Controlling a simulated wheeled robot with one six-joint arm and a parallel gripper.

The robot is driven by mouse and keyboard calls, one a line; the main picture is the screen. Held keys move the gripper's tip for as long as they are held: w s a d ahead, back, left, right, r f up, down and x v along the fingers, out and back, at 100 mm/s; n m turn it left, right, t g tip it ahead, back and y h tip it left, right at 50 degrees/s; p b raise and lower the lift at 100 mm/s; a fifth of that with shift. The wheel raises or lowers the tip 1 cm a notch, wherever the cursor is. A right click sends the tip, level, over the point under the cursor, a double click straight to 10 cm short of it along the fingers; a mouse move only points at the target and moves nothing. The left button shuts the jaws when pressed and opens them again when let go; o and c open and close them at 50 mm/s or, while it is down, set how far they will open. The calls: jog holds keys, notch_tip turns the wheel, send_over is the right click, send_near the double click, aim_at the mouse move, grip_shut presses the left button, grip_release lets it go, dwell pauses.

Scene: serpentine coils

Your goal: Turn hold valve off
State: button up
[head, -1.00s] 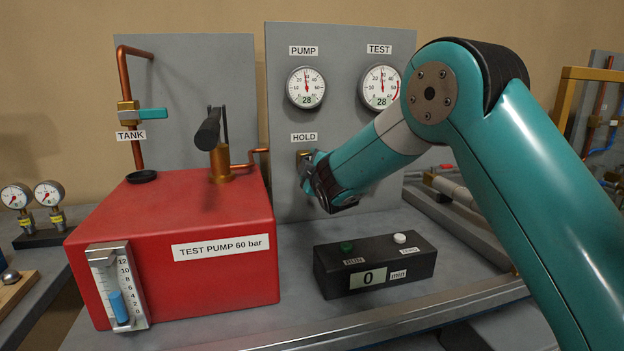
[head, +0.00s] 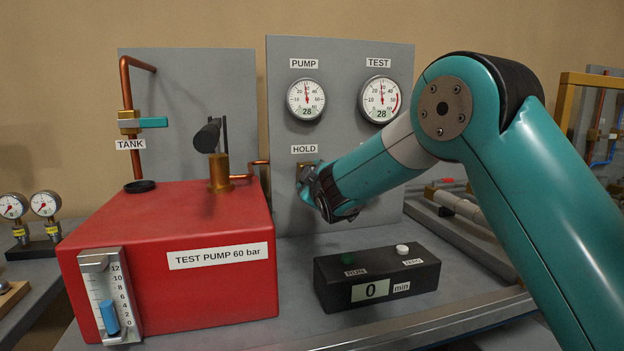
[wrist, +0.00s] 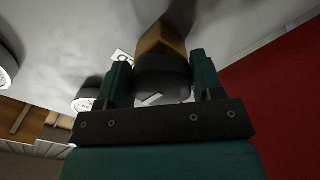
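The hold valve (head: 305,168) sits on the grey panel under the HOLD label (head: 305,149). My gripper (head: 312,190) is at the valve and hides most of it in the head view. In the wrist view, the valve's brass body (wrist: 163,38) shows beyond the fingers. A dark rounded handle (wrist: 163,75) fills the space between the two teal fingers, which appear to touch its sides. The handle's full shape and angle are hidden. The PUMP gauge (head: 306,99) and the TEST gauge (head: 380,99) both read 28.
A red test pump (head: 180,230) stands left of my gripper. A black timer box (head: 378,278) showing 0 min lies below it on the bench. A tank valve with a teal lever (head: 152,122) is on the left panel. Bench between pump and timer is clear.

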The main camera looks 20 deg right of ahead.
jog(key=o, duration=0.4)
jog(key=shift+o, duration=0.2)
jog(key=s+b, duration=0.4)
jog(key=s, duration=1.3)
jog(key=shift+s, duration=0.2)
